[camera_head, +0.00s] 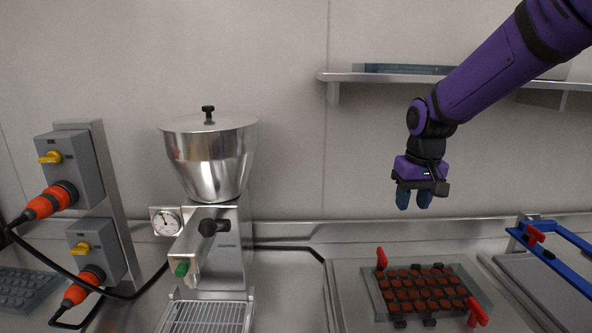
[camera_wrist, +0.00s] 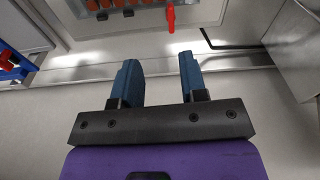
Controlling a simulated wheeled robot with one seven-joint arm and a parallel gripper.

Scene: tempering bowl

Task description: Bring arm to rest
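My gripper (camera_head: 414,200) hangs from my purple arm at the right, fingers pointing down, in the air above the steel counter and in front of the wall. In the wrist view my gripper (camera_wrist: 160,80) shows two blue fingers with a clear gap and nothing between them. It is open and empty. Below it and slightly right in the head view is a mold tray (camera_head: 372,297) filled with brown pieces, with red handles. The tray's edge also shows at the top of the wrist view. The gripper touches nothing that I can see.
A steel tempering machine (camera_head: 207,160) with a lidded bowl stands left of centre. Two grey switch boxes (camera_head: 70,165) with orange plugs and black cables are at the left. A wall shelf (camera_head: 345,77) lies behind my arm. A blue frame (camera_head: 560,262) stands at the right.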

